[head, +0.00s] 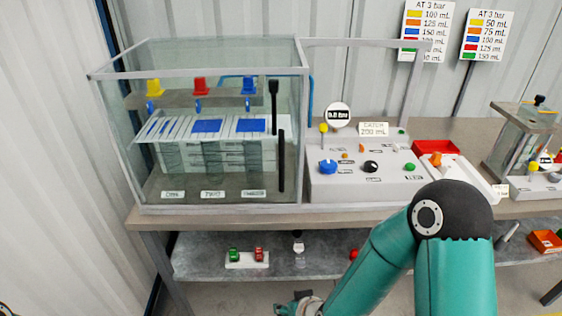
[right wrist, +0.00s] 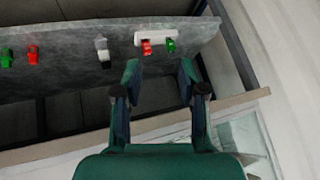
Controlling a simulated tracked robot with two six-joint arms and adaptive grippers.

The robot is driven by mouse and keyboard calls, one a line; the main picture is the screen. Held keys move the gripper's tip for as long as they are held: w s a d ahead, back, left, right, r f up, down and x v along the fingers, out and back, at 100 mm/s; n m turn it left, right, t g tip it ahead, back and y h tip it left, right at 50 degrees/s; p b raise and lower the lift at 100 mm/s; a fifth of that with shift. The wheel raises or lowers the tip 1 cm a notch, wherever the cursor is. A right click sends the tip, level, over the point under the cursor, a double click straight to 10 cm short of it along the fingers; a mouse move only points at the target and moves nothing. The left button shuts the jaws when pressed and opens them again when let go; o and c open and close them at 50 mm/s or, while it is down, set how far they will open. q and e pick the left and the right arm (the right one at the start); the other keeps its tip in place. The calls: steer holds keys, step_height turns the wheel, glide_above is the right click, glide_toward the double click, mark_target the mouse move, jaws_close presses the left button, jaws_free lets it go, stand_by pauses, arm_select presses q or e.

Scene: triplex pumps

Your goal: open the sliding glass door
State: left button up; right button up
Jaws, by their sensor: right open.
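The glass case (head: 215,165) stands on the left of the bench in the head view. Its front pane looks closed, and a long black vertical handle (head: 281,162) sits near the right end. A second black bar (head: 273,100) shows higher up beside it; I cannot tell which pane it is on. My right gripper (head: 300,304) is low at the bottom edge of the head view, below the bench top and away from the handle. In the right wrist view its two fingers (right wrist: 159,78) are apart with nothing between them. My left gripper is not in view.
A grey control panel (head: 365,182) with coloured knobs stands right of the case. The bench edge (head: 240,220) runs above a lower shelf (head: 200,262) holding a white plate with green and red parts (head: 247,258). A red tray (head: 436,148) lies farther right.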

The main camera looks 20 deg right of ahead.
steer(key=w+r+t+h+b, duration=0.1)
steer(key=w+r+t, duration=0.2)
steer(key=r, duration=0.4)
steer(key=w+r+t+b, duration=0.1)
steer(key=w+r+t, duration=0.2)
steer(key=r, duration=0.4)
steer(key=t+h, duration=0.3)
steer(key=t, duration=0.2)
glide_toward(282, 158)
steer(key=s, duration=0.6)
steer(key=w+p, duration=0.1)
steer(key=w, duration=0.4)
steer(key=w+p, duration=0.2)
steer(key=w, duration=0.4)
steer(key=w+d+p, duration=0.1)
steer(key=w, duration=0.4)
steer(key=shift+w+p, duration=0.3)
steer(key=shift+w, duration=0.1)
jaws_close()
